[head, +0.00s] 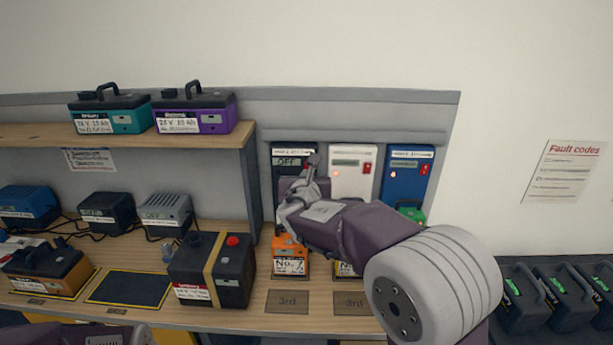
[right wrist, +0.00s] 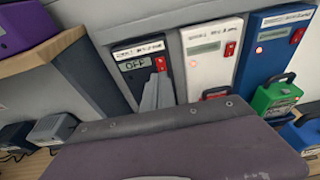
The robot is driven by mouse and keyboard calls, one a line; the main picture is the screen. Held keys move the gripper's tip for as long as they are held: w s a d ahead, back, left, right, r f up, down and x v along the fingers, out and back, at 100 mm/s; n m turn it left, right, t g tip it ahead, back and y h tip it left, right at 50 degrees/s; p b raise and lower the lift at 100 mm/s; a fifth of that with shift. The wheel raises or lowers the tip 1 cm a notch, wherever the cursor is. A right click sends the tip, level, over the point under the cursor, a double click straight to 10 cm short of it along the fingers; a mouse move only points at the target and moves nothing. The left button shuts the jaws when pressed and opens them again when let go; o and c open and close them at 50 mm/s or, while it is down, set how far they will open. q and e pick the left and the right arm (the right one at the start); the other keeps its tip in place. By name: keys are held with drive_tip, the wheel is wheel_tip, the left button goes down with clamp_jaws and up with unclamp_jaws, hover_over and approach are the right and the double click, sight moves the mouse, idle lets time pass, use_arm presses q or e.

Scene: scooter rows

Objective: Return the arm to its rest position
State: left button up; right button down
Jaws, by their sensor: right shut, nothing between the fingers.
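My right arm reaches in from the lower right of the head view. Its gripper (head: 312,163) is shut and empty, in front of the black wall charger (head: 281,158), whose display reads OFF. In the right wrist view the gripper tip (right wrist: 160,82) is close to that charger's red switch (right wrist: 162,64); I cannot tell whether they touch. Part of my left arm (head: 95,337) shows at the bottom left of the head view, but its gripper fingers are out of view.
A white charger (head: 352,160) and a blue charger (head: 408,165) hang to the right. An orange battery (head: 290,256) stands on the bench below; a black battery with a strap (head: 212,275) stands to its left. A shelf (head: 170,142) juts out at the left.

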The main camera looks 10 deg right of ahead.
drive_tip(key=d+r+p, duration=0.3)
drive_tip(key=r, duration=0.1)
drive_tip(key=s+d+f+m+g+h+p, duration=0.1)
drive_tip(key=s+d+f+m+g+p, duration=0.1)
drive_tip(key=s+d+f+m+g, duration=0.35)
drive_tip(key=s+d+f+m+g+p, duration=0.2)
drive_tip(key=s+f+m, duration=0.35)
drive_tip(key=s, duration=0.25)
drive_tip(key=s+a+f+m+g+y, duration=0.1)
drive_tip(key=s+a+f+m+g, duration=0.1)
drive_tip(key=s+m, duration=0.4)
drive_tip(key=s+a+f+m+g+y, duration=0.2)
drive_tip(key=s+a+f+m, duration=0.2)
drive_tip(key=s+f+m, duration=0.2)
drive_tip(key=s+a+f+m+g+y+p, duration=0.1)
drive_tip(key=s+a+f+m+g+y, duration=0.1)
drive_tip(key=s+m, duration=0.4)
wheel_tip(320, 180, down, 2)
drive_tip(key=a+m, duration=0.1)
drive_tip(key=m, duration=0.3)
drive_tip(key=shift+s+f, duration=0.25)
drive_tip(key=shift+s, duration=0.1)
